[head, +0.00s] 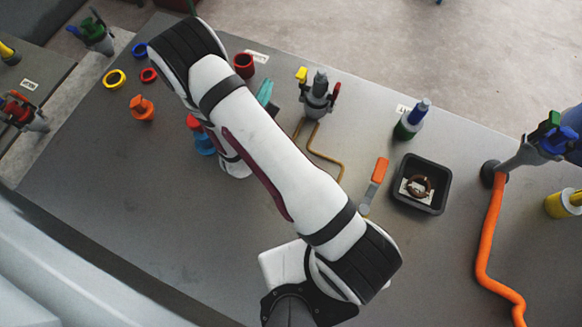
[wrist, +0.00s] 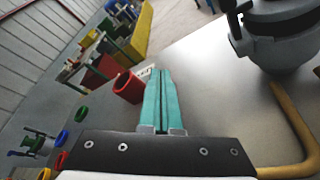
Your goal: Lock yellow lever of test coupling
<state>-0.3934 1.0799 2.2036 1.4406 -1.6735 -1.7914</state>
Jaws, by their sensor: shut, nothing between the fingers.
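A grey coupling (head: 317,100) stands on the table with a tan pipe running from its foot. In the head view a yellow lever (head: 301,75) sticks up on its left side and a red lever (head: 336,90) on its right side. My gripper (head: 267,84), with teal fingers, is left of the coupling, apart from it. In the wrist view the gripper (wrist: 160,73) is shut with nothing held. The coupling's lower body (wrist: 287,45) shows at the upper right there. The yellow lever is out of the wrist view.
A red cup (head: 244,65) stands just beyond my gripper. The tan pipe (head: 318,152) bends along the table on the near side. A green-and-blue coupling (head: 411,120), an orange-handled valve (head: 376,175) and a black tray (head: 438,168) stand to the right.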

